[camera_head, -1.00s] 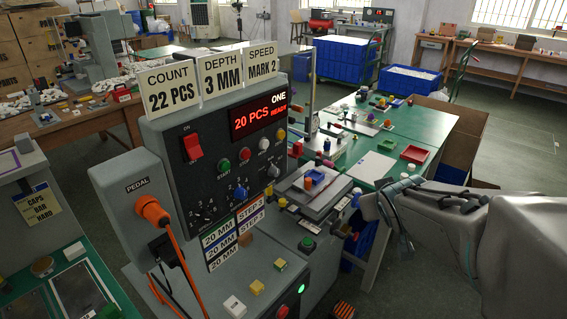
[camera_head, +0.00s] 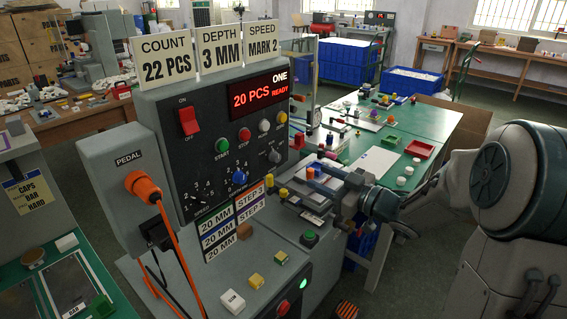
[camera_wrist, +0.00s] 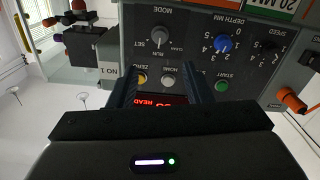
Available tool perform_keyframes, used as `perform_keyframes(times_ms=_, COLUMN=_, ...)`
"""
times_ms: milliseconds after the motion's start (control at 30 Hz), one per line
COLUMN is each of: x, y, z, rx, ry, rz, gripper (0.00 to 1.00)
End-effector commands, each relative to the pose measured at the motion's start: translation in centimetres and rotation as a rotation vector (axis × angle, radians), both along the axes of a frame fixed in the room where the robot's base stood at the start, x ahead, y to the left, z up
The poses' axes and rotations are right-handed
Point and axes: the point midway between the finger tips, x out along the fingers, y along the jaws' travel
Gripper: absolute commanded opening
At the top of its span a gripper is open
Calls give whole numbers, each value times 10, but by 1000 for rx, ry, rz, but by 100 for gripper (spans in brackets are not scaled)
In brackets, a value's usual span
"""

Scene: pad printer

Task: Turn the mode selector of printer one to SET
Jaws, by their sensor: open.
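Printer one (camera_head: 165,130) is a grey machine whose dark front panel carries the mode selector (camera_head: 274,157), a small grey knob at the panel's lower right. The wrist view shows the panel upside down, with the mode selector (camera_wrist: 160,35) near the top centre and SET, RUN and CLEAN lettered around it. I cannot tell surely which word its pointer faces. My gripper (camera_wrist: 160,82) is open and empty; its two dark fingers frame part of the red display. The knob shows beyond the fingertips, apart from them.
The blue depth knob (camera_head: 238,177) and speed knob (camera_head: 197,200) are left of the selector. The yellow button (camera_head: 282,117) and white button (camera_head: 264,125) are above it. An orange pedal plug (camera_head: 145,187) is at far left. A green table (camera_head: 420,125) stands behind.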

Motion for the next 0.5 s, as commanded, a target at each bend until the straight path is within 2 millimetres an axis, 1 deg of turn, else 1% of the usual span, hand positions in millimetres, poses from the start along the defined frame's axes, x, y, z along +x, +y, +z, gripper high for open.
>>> perform_keyframes(times_ms=400, x=51, y=68, z=1, rx=0, ry=1, rz=3, gripper=45)
perform_keyframes(times_ms=500, x=62, y=81, z=1, rx=0, ry=2, rz=1, gripper=45)
